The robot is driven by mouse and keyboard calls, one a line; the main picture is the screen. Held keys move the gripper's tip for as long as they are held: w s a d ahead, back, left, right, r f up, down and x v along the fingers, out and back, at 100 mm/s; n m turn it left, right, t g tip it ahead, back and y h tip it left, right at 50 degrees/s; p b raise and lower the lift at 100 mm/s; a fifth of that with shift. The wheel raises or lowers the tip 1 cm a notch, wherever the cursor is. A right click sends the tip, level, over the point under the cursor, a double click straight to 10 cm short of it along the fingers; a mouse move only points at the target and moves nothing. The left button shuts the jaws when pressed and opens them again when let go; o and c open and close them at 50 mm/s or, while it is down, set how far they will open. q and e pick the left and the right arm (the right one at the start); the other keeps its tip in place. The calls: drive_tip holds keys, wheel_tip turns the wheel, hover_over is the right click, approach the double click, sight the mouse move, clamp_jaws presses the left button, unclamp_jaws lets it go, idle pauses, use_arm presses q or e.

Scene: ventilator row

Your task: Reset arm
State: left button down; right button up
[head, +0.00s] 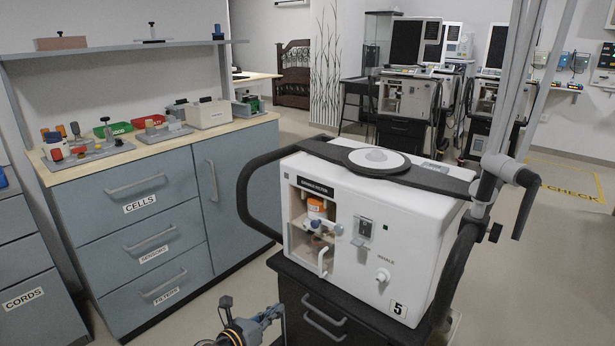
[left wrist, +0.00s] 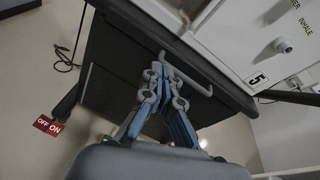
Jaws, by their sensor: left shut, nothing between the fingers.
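My left gripper (head: 274,314) is low in the head view, in front of the dark cart under the ventilator. Its fingers are shut and empty. In the left wrist view the closed fingers (left wrist: 164,70) point at the cart's drawer front, and the tips overlap the drawer handle (left wrist: 186,74) in the picture. I cannot tell whether they touch it. The white ventilator (head: 365,230), marked 5, stands on the cart with its small compartment open, showing an orange-topped part inside. My right gripper is not in view.
A grey cabinet (head: 150,235) with labelled drawers stands at the left, with trays of parts on top. A black handrail (head: 243,195) curves beside the ventilator. More ventilators (head: 408,95) stand at the back. An OFF/ON tag (left wrist: 47,126) shows at the wrist view's left.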

use_arm(q)
drive_tip(key=s+a+f+n+g+y, duration=0.3)
drive_tip(key=s+a+f+n+y, duration=0.25)
drive_tip(key=s+f+n, duration=0.8)
drive_tip(key=s+a+f+n+g+y, duration=0.35)
drive_tip(key=s+a+f+n, duration=0.5)
drive_tip(key=s+n, duration=0.75)
drive_tip(key=s+f+n+g+p, duration=0.2)
drive_tip(key=s+p, duration=0.6)
drive_tip(key=s, duration=0.7)
drive_tip(key=s+f+n+g+p, duration=0.3)
drive_tip(key=s+p, duration=0.5)
drive_tip(key=s, duration=0.7)
drive_tip(key=f+n, duration=0.1)
drive_tip(key=n, duration=0.1)
drive_tip(key=shift+d+f+n, duration=0.15)
drive_tip(key=shift+f+n, duration=0.15)
drive_tip(key=shift+n, duration=0.05)
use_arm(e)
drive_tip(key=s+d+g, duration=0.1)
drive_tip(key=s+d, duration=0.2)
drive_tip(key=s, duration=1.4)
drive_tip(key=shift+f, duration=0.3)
